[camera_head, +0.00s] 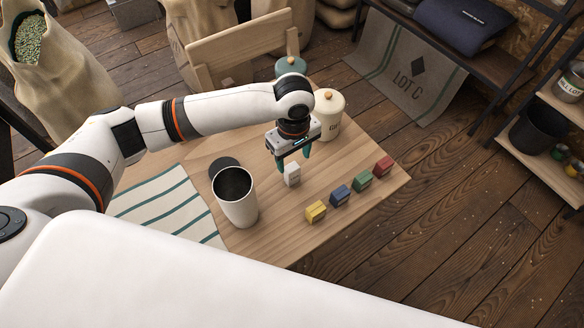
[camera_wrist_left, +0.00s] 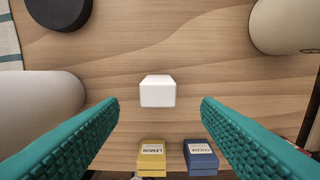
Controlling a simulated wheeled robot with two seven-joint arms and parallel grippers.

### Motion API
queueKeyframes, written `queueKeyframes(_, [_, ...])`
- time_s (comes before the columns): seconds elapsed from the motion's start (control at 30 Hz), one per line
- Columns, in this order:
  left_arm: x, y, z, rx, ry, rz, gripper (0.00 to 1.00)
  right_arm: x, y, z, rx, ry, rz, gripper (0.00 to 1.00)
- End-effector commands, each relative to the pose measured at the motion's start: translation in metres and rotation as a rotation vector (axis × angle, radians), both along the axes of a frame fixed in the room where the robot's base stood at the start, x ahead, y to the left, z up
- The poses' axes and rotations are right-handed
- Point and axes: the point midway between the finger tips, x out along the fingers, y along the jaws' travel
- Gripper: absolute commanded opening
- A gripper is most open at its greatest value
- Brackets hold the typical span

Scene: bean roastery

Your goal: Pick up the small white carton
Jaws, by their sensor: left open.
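The small white carton (camera_head: 292,175) stands on the wooden table, just below my left gripper in the head view. In the left wrist view the white carton (camera_wrist_left: 158,91) lies in the middle, a little beyond the space between the fingertips. My left gripper (camera_head: 293,158) is open and empty, with its teal fingers pointing down over the carton. Its two fingers show on either side in the left wrist view (camera_wrist_left: 159,101). I cannot tell from these views whether a finger touches the carton. My right gripper does not show.
A yellow box (camera_head: 315,212), a blue box (camera_head: 340,196), a green box (camera_head: 362,181) and a red box (camera_head: 384,166) form a row to the right. A tall white canister (camera_head: 239,209) stands open to the left, its dark lid (camera_wrist_left: 59,10) behind. A lidded cream canister (camera_head: 328,118) stands behind.

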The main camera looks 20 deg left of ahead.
Motion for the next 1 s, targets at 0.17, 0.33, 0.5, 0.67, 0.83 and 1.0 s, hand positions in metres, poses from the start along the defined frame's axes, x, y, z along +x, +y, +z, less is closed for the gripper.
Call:
queueKeyframes(0.17, [0.0, 0.0, -0.021, 0.001, 0.001, 0.001, 0.58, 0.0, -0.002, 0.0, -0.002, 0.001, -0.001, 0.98])
queueKeyframes(0.33, [-0.001, 0.002, -0.034, 0.001, 0.002, 0.001, 0.58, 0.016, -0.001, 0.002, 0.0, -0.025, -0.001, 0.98])
queueKeyframes(0.5, [-0.002, 0.004, -0.061, 0.001, 0.0, 0.0, 0.58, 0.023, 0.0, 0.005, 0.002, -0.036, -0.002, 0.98])
queueKeyframes(0.67, [-0.002, 0.004, -0.075, 0.001, -0.001, -0.001, 0.58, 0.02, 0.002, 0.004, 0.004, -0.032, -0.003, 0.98])
queueKeyframes(0.83, [-0.002, 0.004, -0.076, 0.001, -0.001, -0.001, 0.58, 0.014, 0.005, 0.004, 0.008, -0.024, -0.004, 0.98])
queueKeyframes(1.0, [-0.002, 0.004, -0.076, 0.001, -0.001, -0.001, 0.42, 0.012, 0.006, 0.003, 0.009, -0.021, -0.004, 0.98])
